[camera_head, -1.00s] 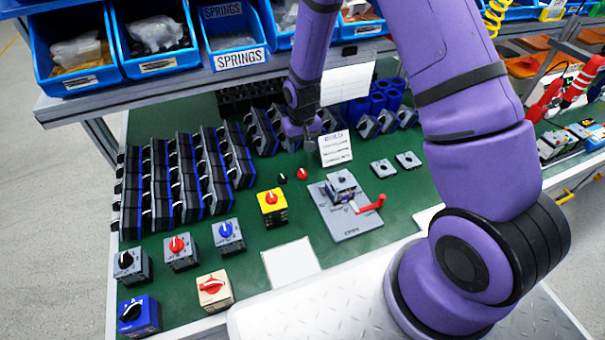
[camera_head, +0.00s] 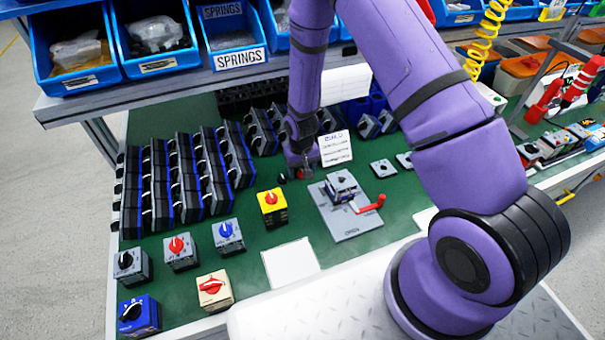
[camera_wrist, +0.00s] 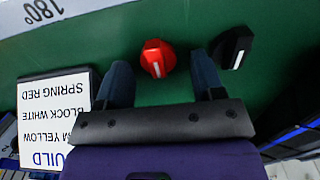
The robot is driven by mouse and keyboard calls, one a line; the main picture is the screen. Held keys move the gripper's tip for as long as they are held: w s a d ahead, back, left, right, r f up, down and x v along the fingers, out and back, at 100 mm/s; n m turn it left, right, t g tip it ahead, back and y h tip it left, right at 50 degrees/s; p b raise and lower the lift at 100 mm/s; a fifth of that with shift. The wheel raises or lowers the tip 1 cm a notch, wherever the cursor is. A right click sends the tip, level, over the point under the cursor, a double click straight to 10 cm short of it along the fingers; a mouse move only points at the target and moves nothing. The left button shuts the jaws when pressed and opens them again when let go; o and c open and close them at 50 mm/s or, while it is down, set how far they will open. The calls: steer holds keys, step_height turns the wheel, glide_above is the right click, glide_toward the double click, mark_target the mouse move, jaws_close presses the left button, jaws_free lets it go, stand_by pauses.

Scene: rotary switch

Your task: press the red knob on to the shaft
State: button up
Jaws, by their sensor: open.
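The loose red knob (camera_wrist: 157,58) with a white line lies on the green bench, and it shows partly behind my gripper in the head view (camera_head: 303,174). My gripper (camera_wrist: 160,68) is open and empty, its two fingers on either side of the knob, which sits near the level of the fingertips. I cannot tell the height gap. In the head view my gripper (camera_head: 297,166) is low over the knob. A grey switch body (camera_head: 341,187) sits in the grey fixture (camera_head: 350,227) to the right; its shaft is too small to make out.
A loose black knob (camera_wrist: 232,47) lies close to the right finger. A build card (camera_head: 335,148) stands right beside my gripper. A red lever (camera_head: 370,205) sticks out from the fixture. A yellow switch (camera_head: 271,205) stands to the left, with rows of dark switch bodies (camera_head: 170,185) beyond.

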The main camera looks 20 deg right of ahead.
steer(key=shift+c, duration=0.2)
steer(key=c, duration=0.9)
